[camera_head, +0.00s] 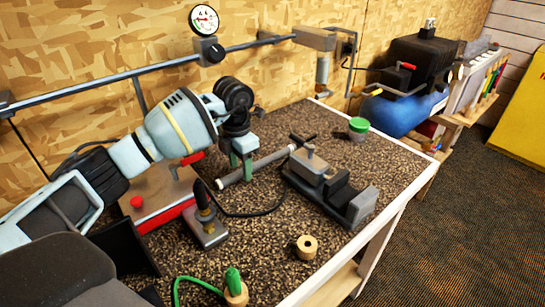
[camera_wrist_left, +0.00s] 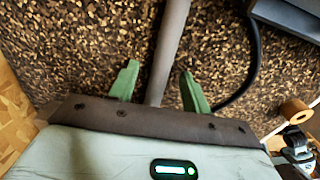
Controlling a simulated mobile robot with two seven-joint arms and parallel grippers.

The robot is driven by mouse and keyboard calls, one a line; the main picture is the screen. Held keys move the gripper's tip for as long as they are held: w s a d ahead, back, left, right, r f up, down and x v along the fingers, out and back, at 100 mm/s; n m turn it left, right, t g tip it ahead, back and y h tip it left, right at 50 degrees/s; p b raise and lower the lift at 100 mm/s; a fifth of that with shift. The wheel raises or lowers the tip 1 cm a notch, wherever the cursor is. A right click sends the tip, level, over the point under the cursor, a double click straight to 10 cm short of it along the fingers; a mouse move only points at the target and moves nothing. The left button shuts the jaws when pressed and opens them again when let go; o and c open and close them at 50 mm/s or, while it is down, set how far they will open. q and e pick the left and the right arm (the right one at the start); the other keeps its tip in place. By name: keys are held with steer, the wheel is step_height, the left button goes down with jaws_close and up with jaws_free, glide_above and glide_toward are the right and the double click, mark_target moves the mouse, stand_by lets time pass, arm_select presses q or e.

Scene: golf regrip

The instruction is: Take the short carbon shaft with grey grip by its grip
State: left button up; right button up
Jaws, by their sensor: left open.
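The shaft with the grey grip (camera_head: 262,165) lies on the speckled bench top, left of the vise. Only a plain grey, rod-like length shows; I cannot tell where grip ends and carbon begins. My left gripper (camera_head: 241,163) is over its left part, pointing down, with green fingers. In the left wrist view the grey rod (camera_wrist_left: 170,45) runs between the two spread fingers of the left gripper (camera_wrist_left: 160,69), with a gap on each side. The gripper is open. The rod's near end is hidden behind the gripper body. My right gripper is not in view.
A vise (camera_head: 330,182) stands close right of the rod. A red-based box (camera_head: 160,207), a small stand (camera_head: 208,232) and a black cable (camera_head: 250,214) are near the arm. A wall pipe (camera_head: 150,70) runs behind.

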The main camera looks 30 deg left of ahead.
arm_select(q)
steer(key=shift+f, duration=0.55)
jaws_close()
steer(key=shift+r, duration=0.15)
